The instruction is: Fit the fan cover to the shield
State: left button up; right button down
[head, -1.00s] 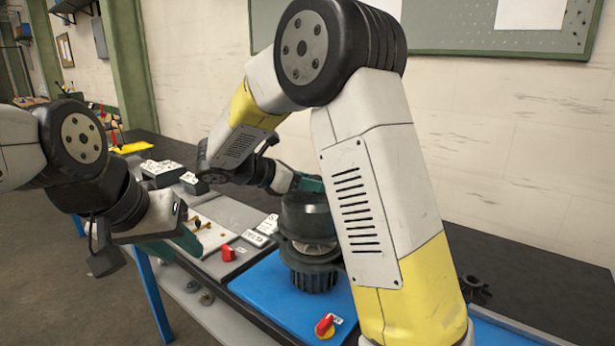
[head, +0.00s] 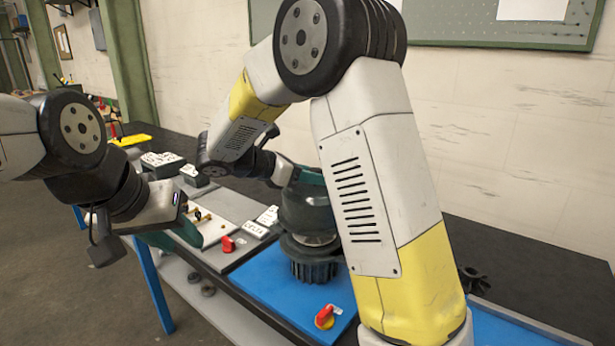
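The fan cover (head: 305,209) is a dark, rounded cap above the upright motor on the blue mat. Below it is the shield end (head: 308,250) of the finned dark motor body, with a pale strip showing between them on the right side. My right gripper (head: 308,178), with green fingers, is at the top of the cover and looks shut on it; my own arm hides part of the fingers and the cover's right edge. My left gripper (head: 172,238) hangs at the left over the bench's front edge, with two green fingers apart and nothing seen between them.
A red switch (head: 228,243) and white labelled blocks (head: 257,229) stand left of the motor. A red and yellow knob (head: 325,317) sits on the blue mat (head: 270,285) in front. A dark toothed part (head: 473,279) lies at the right. My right arm crosses the middle.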

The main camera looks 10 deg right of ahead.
aim_at(284, 197)
jog(key=shift+f, duration=3.5)
jog(key=c, duration=0.9)
grip_release()
jog(key=shift+a, duration=0.15)
jog(key=v, duration=0.7)
jog(key=shift+s+a+r, duration=0.1)
jog(key=shift+a, duration=0.15)
